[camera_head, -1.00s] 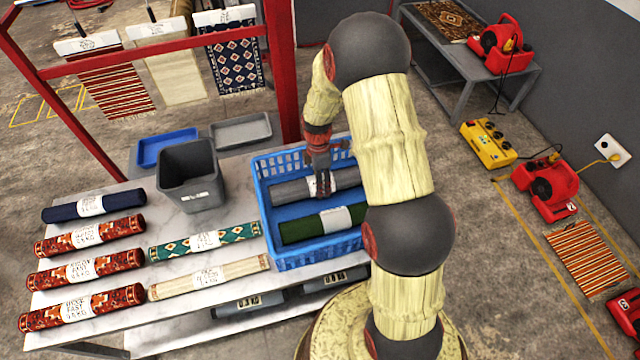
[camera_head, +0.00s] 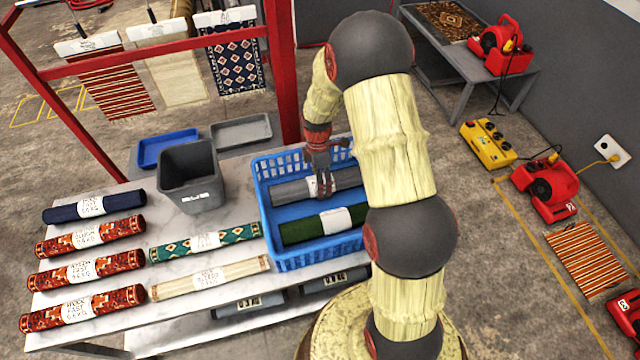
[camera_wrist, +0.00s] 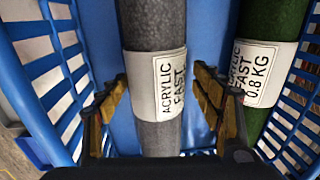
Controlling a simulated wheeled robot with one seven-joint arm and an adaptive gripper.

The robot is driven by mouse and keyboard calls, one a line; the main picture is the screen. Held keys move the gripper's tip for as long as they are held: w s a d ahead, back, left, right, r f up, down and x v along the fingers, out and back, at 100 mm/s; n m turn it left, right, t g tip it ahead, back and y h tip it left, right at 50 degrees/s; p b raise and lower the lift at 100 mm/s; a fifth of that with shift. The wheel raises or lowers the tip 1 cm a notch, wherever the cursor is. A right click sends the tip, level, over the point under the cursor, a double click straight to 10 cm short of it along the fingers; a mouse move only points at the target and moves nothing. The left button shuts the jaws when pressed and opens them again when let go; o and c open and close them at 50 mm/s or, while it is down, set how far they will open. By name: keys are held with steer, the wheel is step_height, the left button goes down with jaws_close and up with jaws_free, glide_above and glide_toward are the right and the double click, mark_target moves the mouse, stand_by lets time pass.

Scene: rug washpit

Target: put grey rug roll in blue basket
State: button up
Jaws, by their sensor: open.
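The grey rug roll (camera_head: 292,190) lies on the floor of the blue basket (camera_head: 300,262), toward its back. It has a white label, which reads "ACRYLIC FAST" in the wrist view (camera_wrist: 170,82). My gripper (camera_head: 325,195) is over the roll inside the basket. In the wrist view my gripper (camera_wrist: 160,105) is open, with one finger on each side of the roll and gaps between them and it. A dark green roll (camera_head: 300,230) with a white label lies in the basket beside the grey one. My arm hides the basket's right end.
The marble-topped table (camera_head: 232,228) also holds a grey bin (camera_head: 190,178), a navy roll (camera_head: 65,212), several red patterned rolls (camera_head: 60,275), a teal roll (camera_head: 168,250) and a cream roll (camera_head: 175,287). A red frame post (camera_head: 283,70) stands behind the basket.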

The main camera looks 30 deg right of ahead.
steer(key=r+p, duration=0.1)
steer(key=r, duration=0.6)
steer(key=w+r+p, duration=0.1)
steer(key=r, duration=0.3)
steer(key=shift+p, duration=0.35)
steer(key=s+a+r+m+t, duration=0.25)
steer(key=s+r+m, duration=0.2)
steer(key=r, duration=0.55)
steer(key=s+a+r+m+t, duration=0.1)
steer(key=s+a+r+m, duration=0.3)
steer(key=r, duration=0.6)
steer(key=s+a+r+m+t, duration=0.1)
steer(key=s+a+r+m, duration=0.1)
steer(key=s, duration=0.6)
steer(key=s+a+r+m+t, duration=0.2)
steer(key=s+r+m, duration=0.3)
steer(key=s, duration=0.3)
steer(key=shift+a+r, duration=0.15)
